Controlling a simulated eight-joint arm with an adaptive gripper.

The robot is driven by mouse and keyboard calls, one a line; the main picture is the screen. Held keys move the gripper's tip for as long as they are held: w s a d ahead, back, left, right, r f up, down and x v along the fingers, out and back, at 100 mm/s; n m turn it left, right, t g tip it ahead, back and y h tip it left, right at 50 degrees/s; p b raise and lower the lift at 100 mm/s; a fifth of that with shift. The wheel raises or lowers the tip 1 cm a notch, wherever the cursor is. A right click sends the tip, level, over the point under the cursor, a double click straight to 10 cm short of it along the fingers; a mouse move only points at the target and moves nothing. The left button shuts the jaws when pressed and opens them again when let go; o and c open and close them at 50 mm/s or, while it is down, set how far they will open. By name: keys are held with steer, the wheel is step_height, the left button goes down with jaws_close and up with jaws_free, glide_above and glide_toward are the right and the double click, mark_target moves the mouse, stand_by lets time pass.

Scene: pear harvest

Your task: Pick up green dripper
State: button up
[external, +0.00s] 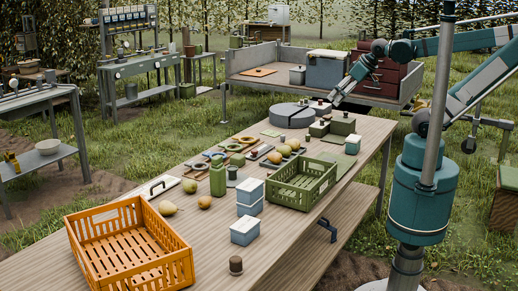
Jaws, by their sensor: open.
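My gripper (334,97) is at the end of the teal arm reaching in from the right. It hangs over the far end of the wooden table, just right of a round grey disc (292,115), with small items below it. Its fingers are small and dark here; they look open, with nothing seen between them. I cannot pick out the green dripper for certain. A small rounded green item (237,160) lies mid-table, well to the left of my gripper and nearer the camera; its shape is too small to read.
An orange crate (180,268) stands at the near left of the wooden table (215,240). The near right tabletop is mostly clear.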

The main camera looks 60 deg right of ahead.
stand_by(0.3)
steer(key=c, duration=2.1)
steer(key=w+d+f+n+g, duration=0.25)
steer(key=w+d+n, duration=0.35)
steer(key=w+d, duration=0.3)
steer(key=w+d+f+n+g, duration=0.2)
steer(key=w+d+f+n, duration=0.4)
steer(key=w, duration=0.6)
steer(key=w+d+f+n+g, duration=0.1)
steer(key=w+d+f+n, duration=0.1)
steer(key=d+f, duration=0.3)
steer(key=w+d+f+n+g, duration=0.1)
steer(key=w+d+f+n, duration=0.2)
steer(key=d+f, duration=0.3)
steer(key=w+d+f+n+g+b, duration=0.1)
steer(key=w+d+f+n, duration=0.1)
steer(key=d+f, duration=0.3)
steer(key=shift+w+d+f, duration=0.35)
steer(key=shift+w+f, duration=0.25)
steer(key=shift+d+f+n, duration=0.2)
steer(key=shift+f+n, duration=0.15)
steer(key=shift+n, duration=0.05)
